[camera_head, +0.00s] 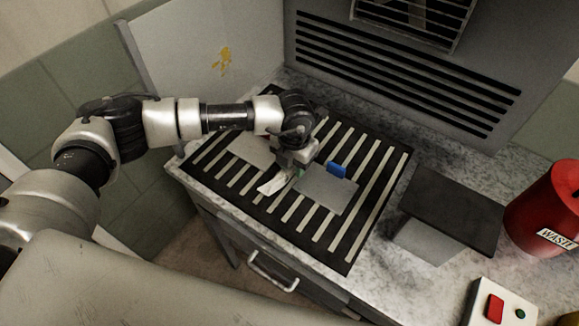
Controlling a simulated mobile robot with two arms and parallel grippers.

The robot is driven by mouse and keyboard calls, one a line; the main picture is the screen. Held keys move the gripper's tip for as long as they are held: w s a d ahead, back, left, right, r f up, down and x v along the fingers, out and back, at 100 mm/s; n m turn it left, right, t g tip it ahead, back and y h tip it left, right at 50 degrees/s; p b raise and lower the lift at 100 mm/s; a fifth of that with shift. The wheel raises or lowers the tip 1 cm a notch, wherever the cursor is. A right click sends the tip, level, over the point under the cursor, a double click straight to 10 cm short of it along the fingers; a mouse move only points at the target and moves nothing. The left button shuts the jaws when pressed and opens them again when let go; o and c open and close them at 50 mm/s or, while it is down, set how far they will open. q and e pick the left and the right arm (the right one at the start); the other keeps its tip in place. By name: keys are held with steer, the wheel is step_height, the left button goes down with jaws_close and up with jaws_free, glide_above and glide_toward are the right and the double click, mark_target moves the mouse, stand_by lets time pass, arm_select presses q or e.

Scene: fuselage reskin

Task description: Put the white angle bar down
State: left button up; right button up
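A small white angle bar (269,187) shows at the tip of my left gripper (287,178), low over the black-and-white striped mat. The fingers are small and partly hidden by the wrist, so I cannot tell whether they are closed on the bar or whether the bar touches the mat. A grey plate (326,190) lies on the mat just right of the gripper. Another light plate (252,150) lies to its left, partly behind the arm. My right gripper is not in view.
The striped mat (366,216) covers the left part of the speckled worktop (345,96). A blue object (337,170) sits at the grey plate's back edge. A dark-topped block (452,211), a red can labelled WASTE (548,205) and a button box (502,305) stand right. A slotted wall rises behind.

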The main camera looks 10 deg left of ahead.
arm_select(q)
steer(key=shift+f, duration=0.45)
steer(key=shift+c, duration=0.3)
jaws_close()
steer(key=shift+r, duration=0.1)
